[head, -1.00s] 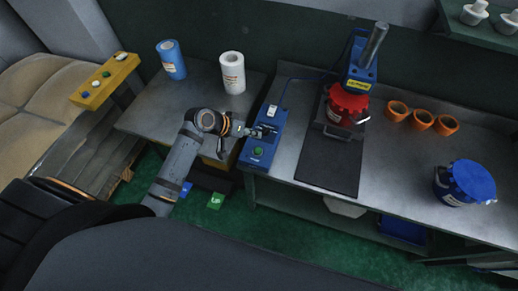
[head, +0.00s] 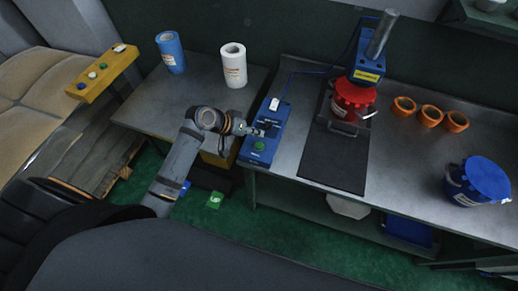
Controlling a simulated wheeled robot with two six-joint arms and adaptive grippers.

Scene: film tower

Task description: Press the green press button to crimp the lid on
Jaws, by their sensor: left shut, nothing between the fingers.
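The green press button (head: 259,146) sits near the front end of a blue control box (head: 278,120) on the bench edge. My left gripper (head: 265,131) is shut and empty over the middle of the box, just behind the button. I cannot tell whether its fingertips touch the box, but the button shows uncovered. I cannot tell whether the head touches the lid. My right gripper is not in view.
A blue-lidded can (head: 478,180) stands on the right of the bench. A white roll (head: 233,65) and a blue roll (head: 171,52) stand on the left table. A dark mat (head: 334,160) lies clear before the press.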

